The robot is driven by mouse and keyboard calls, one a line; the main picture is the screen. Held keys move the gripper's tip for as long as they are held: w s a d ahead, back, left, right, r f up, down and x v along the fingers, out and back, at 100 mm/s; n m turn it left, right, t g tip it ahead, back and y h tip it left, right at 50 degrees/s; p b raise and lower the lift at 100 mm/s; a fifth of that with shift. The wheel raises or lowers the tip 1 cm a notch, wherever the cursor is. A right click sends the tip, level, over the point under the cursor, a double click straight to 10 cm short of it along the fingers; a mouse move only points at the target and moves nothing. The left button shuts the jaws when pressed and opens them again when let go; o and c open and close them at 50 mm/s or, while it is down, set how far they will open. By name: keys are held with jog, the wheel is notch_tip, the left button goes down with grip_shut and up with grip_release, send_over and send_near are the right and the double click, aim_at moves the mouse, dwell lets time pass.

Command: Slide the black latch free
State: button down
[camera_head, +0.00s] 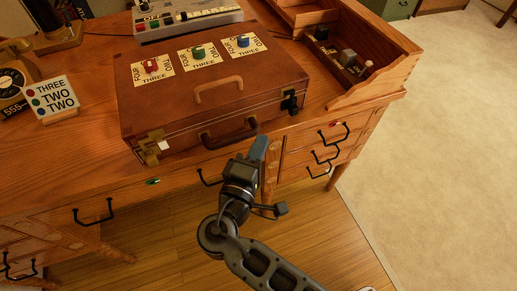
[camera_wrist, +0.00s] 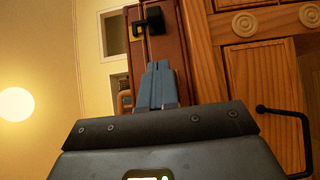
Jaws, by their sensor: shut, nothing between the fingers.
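The black latch (camera_head: 290,103) is on the front right of a brown case (camera_head: 135,100) lying flat on the desk. In the wrist view the black latch (camera_wrist: 150,20) shows at the top, beyond my fingertips. My gripper (camera_head: 260,143) is in front of the case, to the left of and nearer than the latch, apart from it. In the wrist view its blue fingers (camera_wrist: 158,78) are together and empty, pointing toward the latch. A brass latch (camera_head: 152,146) is at the case's front left. The case's lid bears red, green and blue knobs on cards and a tan handle.
A dark handle (camera_head: 228,134) sticks out from the case front near my gripper. Desk drawers with black pulls (camera_head: 335,135) are below right. A wooden tray (camera_head: 375,80) stands right of the case. A sign (camera_head: 53,98) and telephone (camera_head: 12,80) are at left.

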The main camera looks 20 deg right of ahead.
aim_at(296, 113)
jog(key=x, duration=0.5)
jog(key=shift+w+d+p, duration=0.15)
jog(key=shift+d+p, duration=0.05)
jog(key=shift+p, duration=0.15)
jog(key=shift+w+d+p, duration=0.15)
jog(key=shift+d+p, duration=0.1)
jog(key=shift+d, duration=0.8)
jog(key=shift+w+d+p, duration=0.1)
jog(key=shift+d+p, duration=0.15)
jog(key=shift+d, duration=0.8)
jog(key=shift+d, duration=0.2)
jog(key=shift+w+d+b, duration=0.1)
jog(key=shift+d+b, duration=0.2)
jog(key=shift+d, duration=0.95)
